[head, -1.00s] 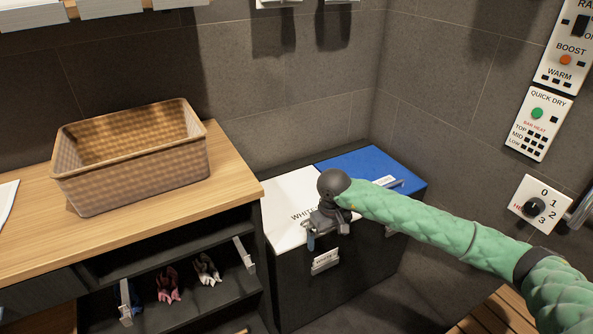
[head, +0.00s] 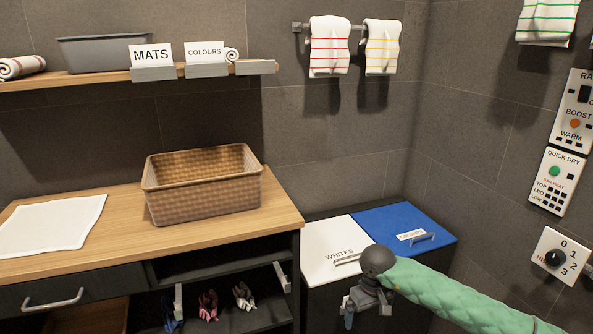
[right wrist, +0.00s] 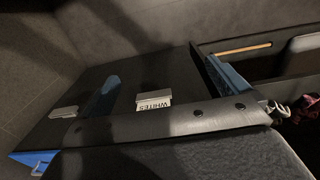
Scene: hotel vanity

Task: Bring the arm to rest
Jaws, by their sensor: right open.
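My right arm, in a green padded sleeve (head: 455,300), comes in from the lower right of the head view. Its dark gripper (head: 366,308) hangs pointing down, in front of the hamper with the white WHITES lid (head: 325,242) and the blue lid (head: 400,225). Both lids are down. The gripper is open and nothing shows between its fingers. In the right wrist view the two blue fingers stand wide apart, with the hamper's dark front (right wrist: 130,75) and a WHITES label (right wrist: 153,102) beyond them. My left gripper is not in view.
A wicker basket (head: 203,190) and a white cloth (head: 52,226) are on the wooden counter (head: 125,205). Below it is an open shelf with several small folded items (head: 209,303). Striped towels (head: 330,48) hang on the back wall. A dial panel (head: 560,256) is on the right wall.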

